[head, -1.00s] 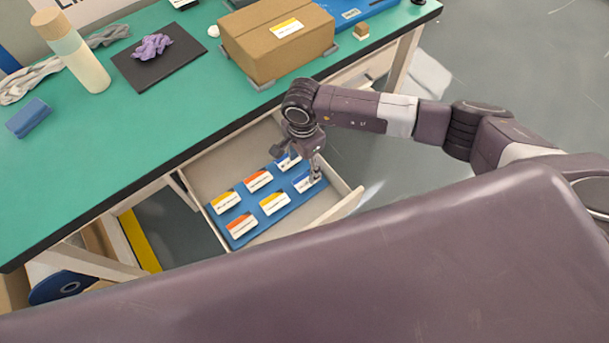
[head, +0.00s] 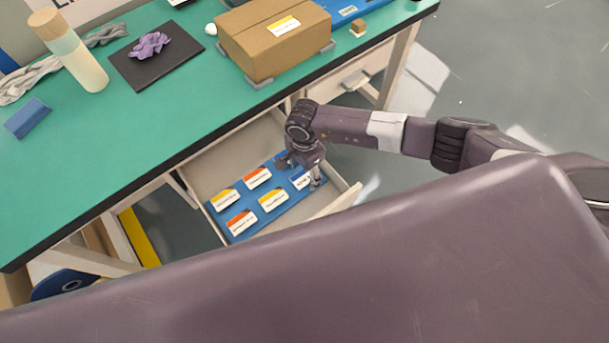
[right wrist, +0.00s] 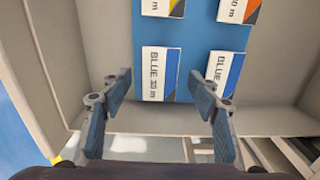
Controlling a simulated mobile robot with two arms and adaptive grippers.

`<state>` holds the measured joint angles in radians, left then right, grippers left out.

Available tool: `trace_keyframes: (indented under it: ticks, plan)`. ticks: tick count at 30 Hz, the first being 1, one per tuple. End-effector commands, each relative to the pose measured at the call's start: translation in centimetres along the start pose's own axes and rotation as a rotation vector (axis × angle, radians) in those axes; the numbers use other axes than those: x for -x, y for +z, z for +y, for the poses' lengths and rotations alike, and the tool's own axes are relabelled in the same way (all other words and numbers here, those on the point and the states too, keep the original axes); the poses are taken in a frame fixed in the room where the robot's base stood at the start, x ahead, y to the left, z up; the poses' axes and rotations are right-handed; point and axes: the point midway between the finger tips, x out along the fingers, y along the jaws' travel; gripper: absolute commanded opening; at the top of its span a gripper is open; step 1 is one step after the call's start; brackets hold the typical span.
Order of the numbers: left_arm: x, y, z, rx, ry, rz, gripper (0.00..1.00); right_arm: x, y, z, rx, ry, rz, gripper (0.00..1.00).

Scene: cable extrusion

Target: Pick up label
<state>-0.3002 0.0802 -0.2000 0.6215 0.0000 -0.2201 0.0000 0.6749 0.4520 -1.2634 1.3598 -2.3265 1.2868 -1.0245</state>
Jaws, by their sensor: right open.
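Several white labels with coloured corners lie on a blue mat (head: 239,209) in the open drawer. In the right wrist view, a label with a blue corner reading "BLUE 30 m" (right wrist: 155,74) lies between my right gripper's fingers (right wrist: 161,84). The fingers are open, one on each side of it, and hold nothing. I cannot tell how high they are above it. A second blue label (right wrist: 221,72) lies just right of the right fingertip. In the head view, my right gripper (head: 301,172) is over the mat's right end and partly hides the blue labels. My left gripper is out of view.
The drawer's front wall (head: 335,203) and side walls surround the mat closely. The green table top (head: 130,130) overhangs the drawer's back. A cardboard box (head: 275,45) stands on the table near the edge above my right wrist. Orange labels (head: 257,177) and yellow labels (head: 273,199) lie on the mat.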

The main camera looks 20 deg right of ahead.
Motion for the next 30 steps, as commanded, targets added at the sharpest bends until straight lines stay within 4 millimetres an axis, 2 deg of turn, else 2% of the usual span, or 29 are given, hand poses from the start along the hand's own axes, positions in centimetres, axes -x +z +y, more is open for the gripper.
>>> trace_keyframes:
  ticks: [4, 20, 27, 30]
  plan:
    - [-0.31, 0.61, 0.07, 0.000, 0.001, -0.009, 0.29, -0.23, -0.01, 0.00, 0.000, 0.000, 0.000, 0.55]
    - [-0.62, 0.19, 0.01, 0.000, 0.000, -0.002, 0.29, -0.41, -0.01, 0.00, 0.000, 0.000, 0.000, 0.55]
    - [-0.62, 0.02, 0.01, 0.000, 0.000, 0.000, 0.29, -0.41, -0.01, 0.00, 0.000, 0.000, 0.000, 0.29]
    - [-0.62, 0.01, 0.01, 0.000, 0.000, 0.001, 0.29, -0.41, -0.01, 0.00, 0.000, 0.000, 0.000, 0.26]
